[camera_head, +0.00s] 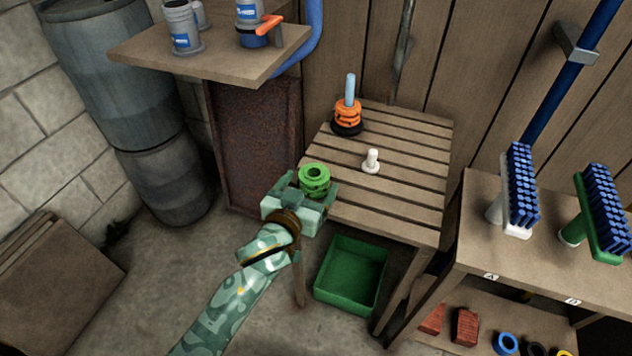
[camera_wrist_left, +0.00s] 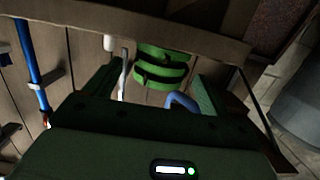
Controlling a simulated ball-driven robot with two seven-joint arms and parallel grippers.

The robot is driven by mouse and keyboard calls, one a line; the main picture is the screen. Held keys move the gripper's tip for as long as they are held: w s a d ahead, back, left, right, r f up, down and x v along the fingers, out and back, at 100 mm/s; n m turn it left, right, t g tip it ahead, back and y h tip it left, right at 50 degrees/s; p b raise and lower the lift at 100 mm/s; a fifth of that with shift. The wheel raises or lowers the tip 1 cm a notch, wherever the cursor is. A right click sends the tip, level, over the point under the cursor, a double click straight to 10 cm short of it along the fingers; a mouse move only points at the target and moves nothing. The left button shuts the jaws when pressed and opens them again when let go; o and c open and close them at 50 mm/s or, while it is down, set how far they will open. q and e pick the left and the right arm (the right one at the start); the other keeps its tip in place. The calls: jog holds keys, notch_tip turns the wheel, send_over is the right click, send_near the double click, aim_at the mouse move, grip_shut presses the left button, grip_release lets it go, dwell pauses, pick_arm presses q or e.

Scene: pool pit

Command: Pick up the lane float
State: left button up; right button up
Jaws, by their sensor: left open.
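The lane float (camera_head: 315,178) is a green, ribbed, spool-like piece with a hole in its top. It is at the near left corner of the slatted wooden table (camera_head: 408,196). My left gripper (camera_head: 303,190) is open at the float, with a jaw showing on either side of it. In the left wrist view the float (camera_wrist_left: 162,66) appears between the two open fingers (camera_wrist_left: 155,82). I cannot tell whether either finger touches it. The float's lower part is partly hidden by the gripper in the head view. My right gripper is not in view.
Orange rings on a black base with a pale blue rod (camera_head: 348,112) and a white peg (camera_head: 371,162) stand on the table. A green bin (camera_head: 351,276) sits below. A shelf (camera_head: 205,58) with cups overhangs at upper left; a brush bench (camera_head: 545,262) stands right.

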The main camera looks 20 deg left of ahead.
aim_at(317, 174)
pick_arm(q)
jog(key=shift+w+f, duration=0.2)
jog(key=shift+w, duration=0.2)
jog(key=w+b, duration=0.1)
jog(key=w, duration=0.1)
jog(key=w+f+b, duration=0.1)
jog(key=w+b, duration=0.1)
jog(key=shift+d+f, duration=0.1)
jog(key=shift+f, duration=0.05)
jog(key=shift+w, duration=0.25)
jog(key=shift+r, duration=0.25)
jog(key=c, duration=1.1)
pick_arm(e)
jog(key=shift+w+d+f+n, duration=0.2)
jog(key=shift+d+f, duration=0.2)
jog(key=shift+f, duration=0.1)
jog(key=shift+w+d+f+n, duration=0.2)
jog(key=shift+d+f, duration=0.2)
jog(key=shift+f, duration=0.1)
pick_arm(q)
jog(key=shift+r, duration=0.1)
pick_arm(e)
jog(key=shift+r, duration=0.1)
